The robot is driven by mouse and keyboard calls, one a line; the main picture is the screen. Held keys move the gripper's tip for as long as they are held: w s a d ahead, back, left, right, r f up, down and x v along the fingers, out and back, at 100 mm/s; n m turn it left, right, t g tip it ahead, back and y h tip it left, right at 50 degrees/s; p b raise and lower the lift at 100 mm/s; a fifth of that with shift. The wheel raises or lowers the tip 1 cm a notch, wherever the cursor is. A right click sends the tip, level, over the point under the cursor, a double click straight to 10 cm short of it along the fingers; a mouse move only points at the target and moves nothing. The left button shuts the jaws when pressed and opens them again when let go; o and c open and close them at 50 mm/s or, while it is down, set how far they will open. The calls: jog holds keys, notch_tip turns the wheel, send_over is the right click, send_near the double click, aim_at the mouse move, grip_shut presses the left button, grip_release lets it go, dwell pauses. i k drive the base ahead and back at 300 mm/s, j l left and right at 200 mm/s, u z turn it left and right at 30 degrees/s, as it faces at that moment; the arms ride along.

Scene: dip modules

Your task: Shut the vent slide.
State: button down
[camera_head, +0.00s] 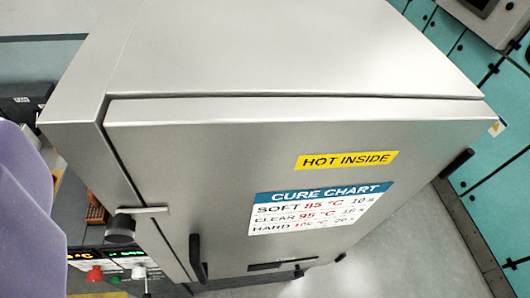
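A brushed-steel cabinet (290,50) fills most of the view, seen from above and tilted. Its front door (200,150) looks shut. Low on the door is a small dark slot plate (266,266) with a small black knob (298,272) near its right end; this may be the vent slide, but I cannot tell whether it is open or shut. My gripper is not in view. A blurred purple part at the left edge may be mine.
A black handle (196,258) stands out on the door's left. A round dark knob (120,230) sits left of the door. A control panel (95,265) with lit displays and red and white buttons is below left. Grey floor (420,240) lies clear at right.

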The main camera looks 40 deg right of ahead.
aim_at(299, 273)
jog(key=k+l, duration=0.15)
jog(key=k, duration=0.3)
jog(key=k+l+z, duration=0.1)
jog(key=k, duration=0.35)
jog(key=k+l, duration=0.25)
jog(key=k, duration=0.2)
jog(key=k+l, duration=0.2)
jog(key=k, duration=0.25)
jog(key=k+l+z, duration=0.1)
jog(key=k, duration=0.4)
jog(key=k+l, duration=0.3)
jog(key=j+z, duration=0.2)
jog(key=j, duration=0.35)
jog(key=j+z, duration=0.15)
jog(key=j, duration=0.4)
jog(key=k+j+z, duration=0.2)
jog(key=j, duration=0.35)
jog(key=i+l+u, duration=0.1)
jog(key=i+l, duration=0.45)
jog(key=l, duration=0.15)
jog(key=i+l+u, duration=0.25)
jog(key=i+l, duration=0.25)
jog(key=l, duration=0.2)
jog(key=i+l, duration=0.2)
jog(key=l, duration=0.25)
jog(key=i+l+u, duration=0.3)
jog(key=i+l, duration=0.65)
jog(key=i+j, duration=0.05)
jog(key=i, duration=0.05)
